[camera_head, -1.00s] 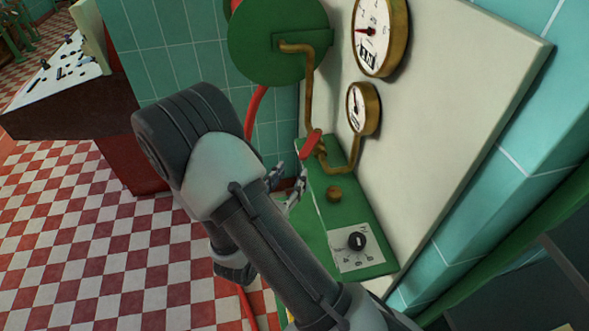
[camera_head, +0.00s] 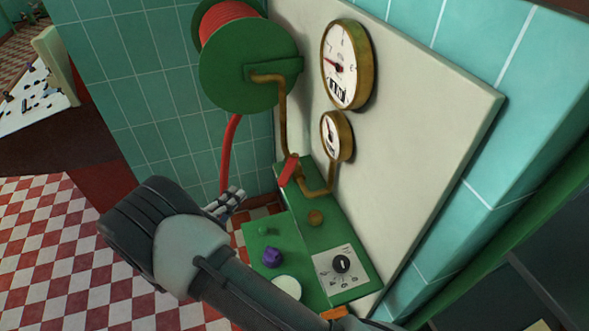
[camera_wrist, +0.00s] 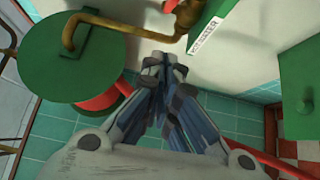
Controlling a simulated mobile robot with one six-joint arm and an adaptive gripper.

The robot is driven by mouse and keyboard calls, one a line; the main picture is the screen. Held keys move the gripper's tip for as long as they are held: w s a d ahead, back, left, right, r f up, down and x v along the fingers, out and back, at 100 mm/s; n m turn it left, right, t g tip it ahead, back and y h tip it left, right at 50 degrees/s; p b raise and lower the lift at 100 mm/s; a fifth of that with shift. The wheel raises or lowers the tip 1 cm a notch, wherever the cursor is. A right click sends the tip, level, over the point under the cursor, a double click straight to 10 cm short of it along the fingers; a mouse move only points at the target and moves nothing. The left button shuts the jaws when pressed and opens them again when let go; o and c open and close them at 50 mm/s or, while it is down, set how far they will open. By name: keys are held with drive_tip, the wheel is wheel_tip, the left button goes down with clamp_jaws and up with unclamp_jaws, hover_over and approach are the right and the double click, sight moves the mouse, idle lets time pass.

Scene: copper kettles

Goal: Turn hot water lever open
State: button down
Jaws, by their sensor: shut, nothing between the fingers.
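The red lever (camera_head: 289,170) sits on the brass pipe at the back end of the green panel (camera_head: 330,230), tilted up to the right. My gripper (camera_head: 234,196) is left of the lever, apart from it, with its fingers shut and empty. In the wrist view the shut fingertips (camera_wrist: 165,62) point toward the pale board, beside a white label reading "water" (camera_wrist: 206,36). The brass pipe (camera_wrist: 125,38) runs above them, and its valve end is cut off at the top edge, so the lever shows poorly there.
A green hose reel (camera_head: 245,75) with a red hose (camera_head: 229,155) hangs behind my gripper. Two brass-rimmed gauges (camera_head: 347,64) are on the pale board. A black dial (camera_head: 342,264) and a purple knob (camera_head: 272,257) are on the green surfaces. Checkered floor lies open at left.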

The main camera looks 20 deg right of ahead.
sight(289, 169)
drive_tip(key=w+d+b, duration=0.1)
drive_tip(key=w+d, duration=0.3)
drive_tip(key=d, duration=0.6)
drive_tip(key=shift+d, duration=0.3)
drive_tip(key=shift+s, duration=0.1)
